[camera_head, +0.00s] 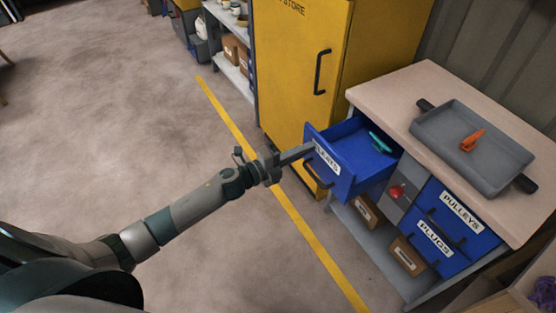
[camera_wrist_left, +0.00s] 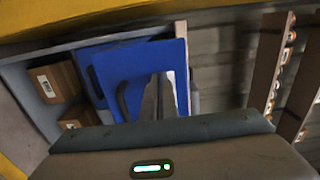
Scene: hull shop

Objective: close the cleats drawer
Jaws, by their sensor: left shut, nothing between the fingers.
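The blue cleats drawer (camera_head: 344,178) stands pulled out from the left side of the workbench cabinet. Its white label is partly covered by my gripper, and a dark handle is on its front. A teal piece (camera_head: 380,143) lies inside it. My left gripper (camera_head: 303,152) is shut and empty, with its fingertips at the drawer's front by the label. I cannot tell whether they touch it. In the left wrist view the blue drawer (camera_wrist_left: 112,65) fills the middle, with the fingers (camera_wrist_left: 158,98) in front of it. My right gripper is not in view.
The workbench top (camera_head: 390,92) holds a grey tray (camera_head: 455,150) with an orange piece. Drawers marked pulleys (camera_head: 450,225) and plugs (camera_head: 425,255) are shut. A yellow cabinet (camera_head: 300,60) stands close behind the open drawer. The floor at left is clear.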

